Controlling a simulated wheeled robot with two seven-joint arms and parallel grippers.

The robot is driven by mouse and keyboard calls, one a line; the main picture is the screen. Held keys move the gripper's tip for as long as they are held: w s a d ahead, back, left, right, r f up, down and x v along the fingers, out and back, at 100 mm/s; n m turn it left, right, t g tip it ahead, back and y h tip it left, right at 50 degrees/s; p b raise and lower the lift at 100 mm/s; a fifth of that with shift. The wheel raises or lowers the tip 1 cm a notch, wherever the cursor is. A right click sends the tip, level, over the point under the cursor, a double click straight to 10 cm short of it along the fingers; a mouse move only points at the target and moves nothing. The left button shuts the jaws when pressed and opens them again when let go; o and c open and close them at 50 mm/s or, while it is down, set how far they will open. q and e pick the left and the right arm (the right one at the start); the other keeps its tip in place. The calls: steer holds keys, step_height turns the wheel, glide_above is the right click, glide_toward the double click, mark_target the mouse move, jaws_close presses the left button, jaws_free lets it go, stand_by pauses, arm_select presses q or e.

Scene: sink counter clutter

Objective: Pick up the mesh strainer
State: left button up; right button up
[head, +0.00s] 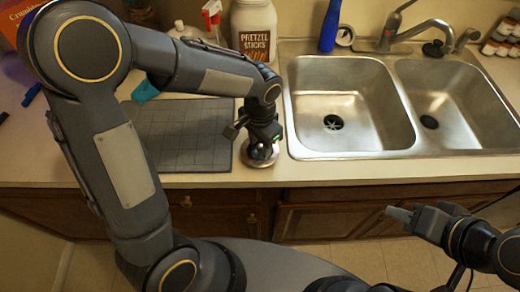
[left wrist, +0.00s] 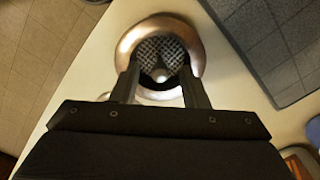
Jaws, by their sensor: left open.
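The mesh strainer (left wrist: 132,42) is a small round metal piece with a wide shiny rim and a dark mesh centre. It lies on the counter at the front edge, left of the sink; in the head view its rim (head: 260,161) shows below my left gripper. My left gripper (head: 262,150) points down over it, fingers apart. In the left wrist view the two fingers (left wrist: 162,75) reach over the strainer's mesh and near rim; I cannot tell whether they touch it. My right gripper (head: 405,213) is in front of the cabinets at the lower right, away from the counter; its jaw gap is unclear.
A dark grey mat (head: 185,130) lies left of the strainer. The double sink (head: 350,155) is to its right. A pretzel sticks jar (head: 254,30), a blue bottle (head: 330,25) and the faucet (head: 425,35) stand at the back. The counter's front edge is close to the strainer.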

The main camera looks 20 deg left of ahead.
arm_select(q)
jaws_close()
steer(key=shift+r, duration=0.15)
